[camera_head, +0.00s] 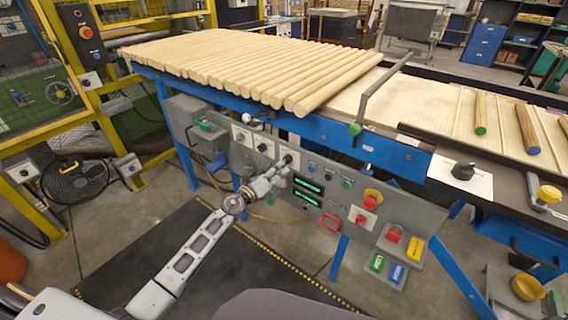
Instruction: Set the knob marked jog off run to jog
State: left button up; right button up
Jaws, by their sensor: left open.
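A grey control panel (330,206) hangs on the front of a blue-framed conveyor. Along its upper left are several dark knobs on pale plates: one at the left (240,136), one in the middle (262,147) and one at the right (288,158). Their lettering is too small to read, so I cannot tell which is marked jog off run. My left gripper (283,168) is open, with its fingertips right at the right-hand knob and partly over its plate. I cannot tell whether they touch it. My right gripper is not in view.
Green displays (307,191), a red knob (362,218) and a yellow-based red button (372,198) sit right of my gripper. Wooden rods (250,70) lie above on the conveyor. A larger black knob (463,171) stands on a white plate at the right.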

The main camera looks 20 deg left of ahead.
aim_at(287, 160)
pick_arm(q)
jog(key=x, duration=0.5)
jog(key=shift+w+b, duration=0.15)
jog(key=shift+b, duration=0.15)
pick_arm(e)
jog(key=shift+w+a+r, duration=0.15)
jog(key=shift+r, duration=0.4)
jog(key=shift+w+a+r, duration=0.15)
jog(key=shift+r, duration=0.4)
